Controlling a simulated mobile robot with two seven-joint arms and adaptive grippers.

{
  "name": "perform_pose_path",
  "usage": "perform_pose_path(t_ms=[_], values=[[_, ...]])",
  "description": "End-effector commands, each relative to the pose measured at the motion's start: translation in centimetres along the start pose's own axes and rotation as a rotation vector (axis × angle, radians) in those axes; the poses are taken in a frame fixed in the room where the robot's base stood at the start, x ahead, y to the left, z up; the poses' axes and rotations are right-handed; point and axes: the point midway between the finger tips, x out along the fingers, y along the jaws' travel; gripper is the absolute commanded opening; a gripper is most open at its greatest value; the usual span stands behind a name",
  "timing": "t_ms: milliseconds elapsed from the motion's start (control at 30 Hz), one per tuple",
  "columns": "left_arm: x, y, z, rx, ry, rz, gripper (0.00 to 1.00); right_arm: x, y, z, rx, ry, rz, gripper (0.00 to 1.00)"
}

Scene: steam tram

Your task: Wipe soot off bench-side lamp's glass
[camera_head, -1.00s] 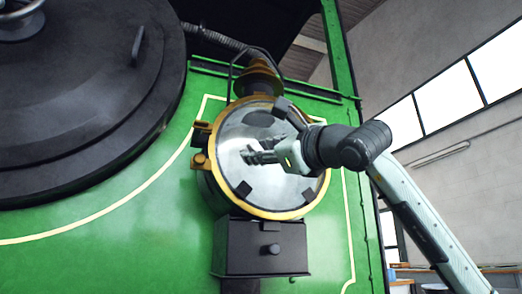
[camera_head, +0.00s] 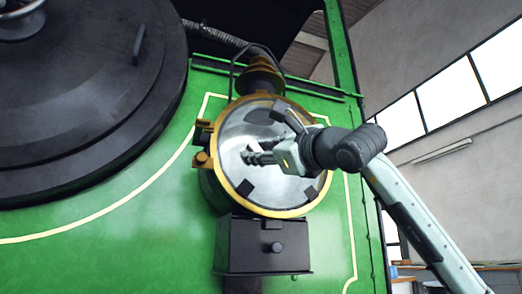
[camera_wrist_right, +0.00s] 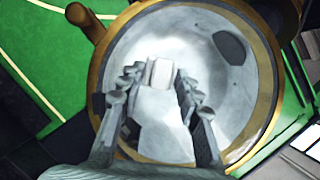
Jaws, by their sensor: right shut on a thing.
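The lamp (camera_head: 305,207) has a round glass in a brass rim and sits on the green engine front. A dark soot patch (camera_head: 258,116) marks the upper glass; it also shows at upper right in the right wrist view (camera_wrist_right: 229,47). Smaller dark squares lie near the rim, soot or clips, I cannot tell. My right gripper (camera_head: 252,156) is in front of the glass, below the patch. It is shut on a pale cloth-like thing (camera_wrist_right: 160,73), mostly hidden in the head view. Whether this touches the glass I cannot tell. My left gripper is not in view.
A black box (camera_head: 245,247) stands below the lamp. A large dark round door (camera_head: 80,95) fills the left. A brass hinge (camera_head: 201,158) juts from the lamp's left side. A green rail runs behind the lamp. Open room lies to the right, before a windowed wall.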

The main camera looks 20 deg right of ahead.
Motion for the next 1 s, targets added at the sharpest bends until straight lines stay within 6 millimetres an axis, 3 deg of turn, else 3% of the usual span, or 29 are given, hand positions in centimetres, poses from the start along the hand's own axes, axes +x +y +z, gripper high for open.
perform_pose_path(t_ms=[567,1000], values=[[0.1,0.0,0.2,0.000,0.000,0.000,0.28,-1.1,-3.0,-2.4,0.001,0.001,-0.001,0.10],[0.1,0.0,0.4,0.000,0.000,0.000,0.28,-0.4,-1.6,-1.4,0.000,0.000,0.003,0.10]])
